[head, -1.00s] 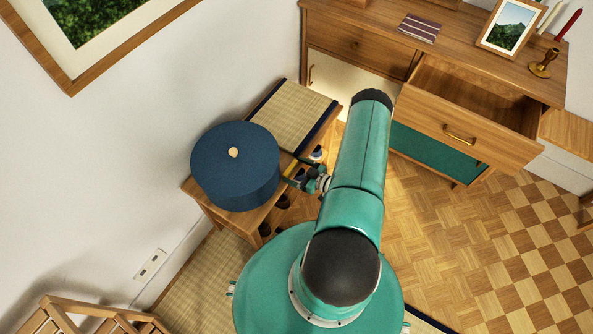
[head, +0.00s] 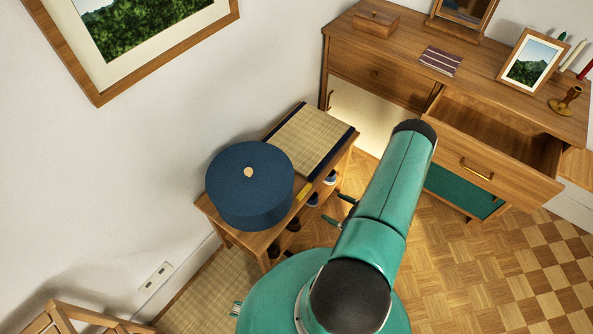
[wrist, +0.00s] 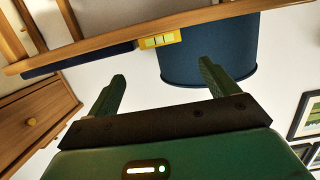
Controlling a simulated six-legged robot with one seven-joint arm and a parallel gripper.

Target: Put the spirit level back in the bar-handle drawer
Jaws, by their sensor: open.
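The yellow spirit level (head: 304,190) lies on the bench top between the round blue box and the woven mat. In the wrist view, its end (wrist: 160,40) shows at the bench edge, beside the blue box. My gripper (head: 340,211) is open and empty, off the bench's right side and apart from the level. In the wrist view, its two fingers (wrist: 162,72) are spread, with the level beyond the gap. The bar-handle drawer (head: 490,165) in the wooden dresser is pulled open, its brass bar handle (head: 477,170) on the front. Part of its inside shows.
The bench (head: 337,172) stands along the wall with the blue box (head: 250,190) and the woven mat (head: 310,140) on it, shoes below. The dresser top (head: 400,45) holds a photo frame (head: 530,62) and a candlestick (head: 567,97). Parquet floor lies free before the dresser.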

